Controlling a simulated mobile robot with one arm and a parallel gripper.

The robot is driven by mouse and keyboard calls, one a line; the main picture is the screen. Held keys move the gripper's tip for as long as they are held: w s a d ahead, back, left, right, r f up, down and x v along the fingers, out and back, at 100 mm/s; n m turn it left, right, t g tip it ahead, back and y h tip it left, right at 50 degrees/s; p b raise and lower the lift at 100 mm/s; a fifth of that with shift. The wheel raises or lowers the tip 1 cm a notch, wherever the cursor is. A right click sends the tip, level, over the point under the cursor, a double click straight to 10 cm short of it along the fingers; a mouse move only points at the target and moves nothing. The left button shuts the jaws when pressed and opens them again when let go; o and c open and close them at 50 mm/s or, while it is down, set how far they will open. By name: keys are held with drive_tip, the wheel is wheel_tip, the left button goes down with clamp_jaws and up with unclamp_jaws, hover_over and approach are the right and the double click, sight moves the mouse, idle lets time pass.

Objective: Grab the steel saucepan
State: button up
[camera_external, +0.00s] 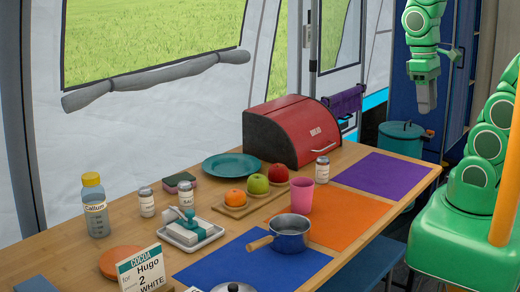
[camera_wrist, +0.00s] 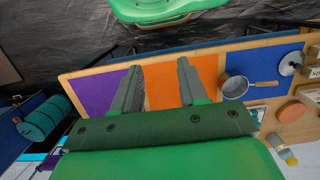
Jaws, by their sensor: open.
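The steel saucepan (camera_external: 291,233) stands upright on the table, at the edge between the blue mat (camera_external: 230,262) and the orange mat (camera_external: 348,222). Its wooden handle points left, toward the blue mat. In the wrist view the saucepan (camera_wrist: 233,87) lies to the right of my fingers, its handle pointing right. My gripper (camera_external: 427,108) hangs high at the upper right of the external view, well apart from the saucepan. In the wrist view my gripper (camera_wrist: 159,66) has its two fingers spread, with nothing between them.
A pink cup (camera_external: 301,195) stands just behind the saucepan. A pot lid (camera_external: 233,287) is at the front edge of the picture. Fruit on a board (camera_external: 236,211), a butter dish (camera_external: 190,234) and a red bread box (camera_external: 297,132) stand farther back. The purple mat (camera_external: 384,174) is clear.

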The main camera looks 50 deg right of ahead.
drive_tip(key=shift+o, duration=0.6)
